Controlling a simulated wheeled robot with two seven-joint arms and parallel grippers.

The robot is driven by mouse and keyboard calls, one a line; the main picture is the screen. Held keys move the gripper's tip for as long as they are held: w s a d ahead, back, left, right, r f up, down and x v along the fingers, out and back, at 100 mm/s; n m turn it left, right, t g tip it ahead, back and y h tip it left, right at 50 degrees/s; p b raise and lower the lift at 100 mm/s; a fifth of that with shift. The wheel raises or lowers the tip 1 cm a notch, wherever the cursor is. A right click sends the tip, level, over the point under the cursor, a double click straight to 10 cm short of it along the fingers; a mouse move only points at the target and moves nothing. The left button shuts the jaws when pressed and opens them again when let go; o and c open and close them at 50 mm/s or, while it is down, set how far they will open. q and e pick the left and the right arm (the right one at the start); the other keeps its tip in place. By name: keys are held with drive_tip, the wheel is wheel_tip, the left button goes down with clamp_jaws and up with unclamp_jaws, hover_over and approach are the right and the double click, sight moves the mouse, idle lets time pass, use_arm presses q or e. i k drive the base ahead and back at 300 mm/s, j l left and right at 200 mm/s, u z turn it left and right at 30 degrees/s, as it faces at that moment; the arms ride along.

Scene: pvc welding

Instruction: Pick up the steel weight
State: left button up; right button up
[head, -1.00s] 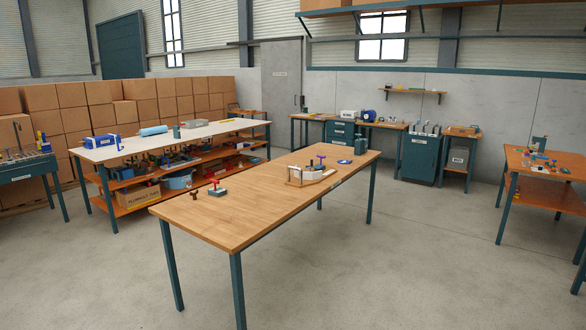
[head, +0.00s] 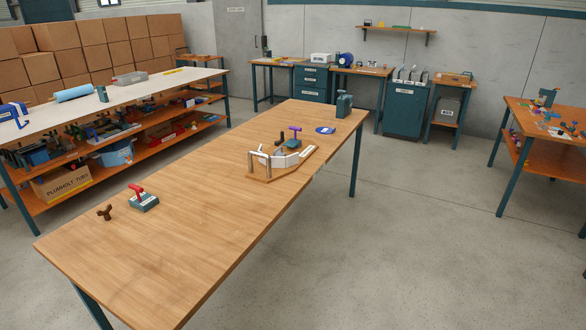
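I cannot clearly tell which object is the steel weight. A dark grey-green block with a narrow top (head: 344,104), possibly the weight, stands upright at the far right end of the wooden table (head: 190,238). A smaller dark upright piece (head: 103,94) stands on the white-topped bench at left. Neither gripper is in the head view, so I cannot see how they stand.
On the wooden table are a wooden jig with white curved pieces (head: 280,160), a purple-handled tool (head: 295,137), a blue disc (head: 325,130), a red-handled block (head: 144,200) and a brown knob (head: 105,212). The table's near part is bare. Grey floor (head: 400,255) is open at right.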

sight(280, 153)
drive_tip(key=i+u, duration=0.15)
drive_tip(key=i, duration=0.45)
drive_tip(key=i+l, duration=0.25)
drive_tip(key=i+l+u, duration=0.1)
drive_tip(key=i+l, duration=0.2)
drive_tip(key=l, duration=0.2)
drive_tip(key=i+l, duration=0.25)
drive_tip(key=l, duration=0.15)
drive_tip(key=i+l, duration=0.25)
drive_tip(key=l+u, duration=0.05)
drive_tip(key=l, duration=0.05)
